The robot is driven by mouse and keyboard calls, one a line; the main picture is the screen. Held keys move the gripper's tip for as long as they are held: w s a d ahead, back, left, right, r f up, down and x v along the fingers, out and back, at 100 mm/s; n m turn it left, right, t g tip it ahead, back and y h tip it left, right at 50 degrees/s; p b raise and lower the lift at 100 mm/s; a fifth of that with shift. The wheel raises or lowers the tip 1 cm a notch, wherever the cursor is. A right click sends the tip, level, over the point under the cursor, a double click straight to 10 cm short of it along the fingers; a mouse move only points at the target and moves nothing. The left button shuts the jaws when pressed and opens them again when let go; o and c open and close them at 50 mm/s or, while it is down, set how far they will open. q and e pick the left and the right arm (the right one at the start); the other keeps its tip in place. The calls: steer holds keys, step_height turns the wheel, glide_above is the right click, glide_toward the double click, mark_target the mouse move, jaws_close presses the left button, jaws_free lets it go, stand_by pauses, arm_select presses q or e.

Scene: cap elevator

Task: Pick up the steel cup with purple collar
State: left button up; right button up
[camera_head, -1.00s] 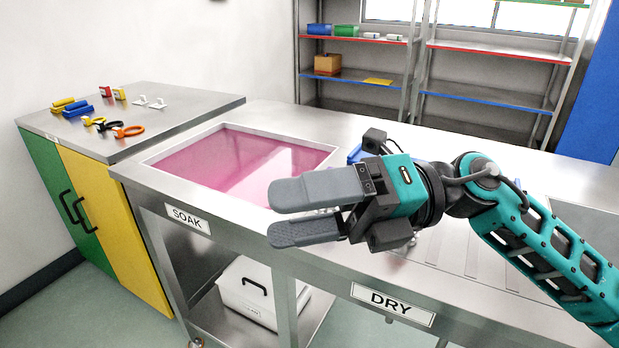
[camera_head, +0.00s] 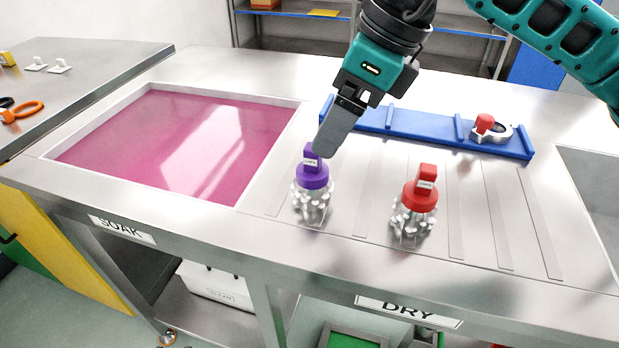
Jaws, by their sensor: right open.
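The steel cup with purple collar (camera_head: 312,180) stands upright on the ribbed steel DRY surface, to the right of the pink soak basin. It has a purple top with a small label and shiny metal prongs below. My right gripper (camera_head: 327,146) points down from above, with its grey fingers just above and behind the purple top. The fingers overlap it in the picture, so I cannot tell whether they touch it. The gripper is open, seen nearly edge-on. My left gripper is not in view.
A similar cup with a red collar (camera_head: 420,195) stands to the right. A blue rack (camera_head: 405,122) lies behind, with a red-topped part (camera_head: 486,124) at its right end. The pink soak basin (camera_head: 185,145) is at left. A sink edge (camera_head: 585,185) is at far right.

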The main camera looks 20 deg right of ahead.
mark_target(313, 160)
steer(key=x, duration=0.8)
steer(key=shift+w+a+f, duration=0.1)
steer(key=shift+f, duration=0.1)
steer(key=c, duration=1.3)
steer(key=shift+r, duration=0.1)
step_height(313, 160, up, 20)
steer(key=shift+p, duration=1)
